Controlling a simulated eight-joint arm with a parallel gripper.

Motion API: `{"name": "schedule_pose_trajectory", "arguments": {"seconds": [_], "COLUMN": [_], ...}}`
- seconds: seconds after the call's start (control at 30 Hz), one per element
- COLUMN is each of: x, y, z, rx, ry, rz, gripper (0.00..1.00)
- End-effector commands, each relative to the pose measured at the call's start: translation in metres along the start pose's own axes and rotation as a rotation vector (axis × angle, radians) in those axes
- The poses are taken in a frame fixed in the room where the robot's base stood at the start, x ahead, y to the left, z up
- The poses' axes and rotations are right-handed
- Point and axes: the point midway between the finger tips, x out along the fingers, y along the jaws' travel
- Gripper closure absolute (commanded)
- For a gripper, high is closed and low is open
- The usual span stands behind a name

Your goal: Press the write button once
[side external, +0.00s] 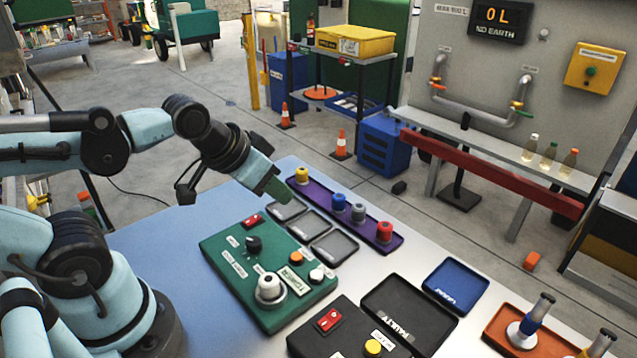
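A green control panel (268,270) lies on the table with a red rocker switch (252,220), a black knob (254,244), an orange button (296,258), a white button (316,275) and a large round silver knob (269,288). A dark box (345,335) in front has a red rocker (329,320) and a yellow button (373,347). The small labels are too blurred to tell which button is marked write. My gripper (278,190) is above and behind the green panel, near the grey trays, touching no button. Its finger gap cannot be made out.
Grey trays (333,246) and a purple rack (345,218) with several coloured-top pieces lie behind the panel. A black tray (408,315), a blue tray (455,285) and an orange tray (530,335) with standing pieces are to the right. Bare table shows between them.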

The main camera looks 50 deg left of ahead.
Motion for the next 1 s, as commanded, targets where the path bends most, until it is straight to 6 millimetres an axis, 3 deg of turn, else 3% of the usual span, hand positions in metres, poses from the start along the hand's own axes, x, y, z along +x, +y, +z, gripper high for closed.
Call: {"name": "schedule_pose_trajectory", "arguments": {"seconds": [0.03, 0.17, 1.0], "x": [0.0000, 0.0000, 0.0000], "y": [0.0000, 0.0000, 0.0000], "z": [0.0000, 0.0000, 0.0000], "rx": [0.000, 0.000, 0.000], "ry": [0.000, 0.000, 0.000], "rz": [0.000, 0.000, 0.000], "gripper": [0.82, 1.00, 1.00]}}
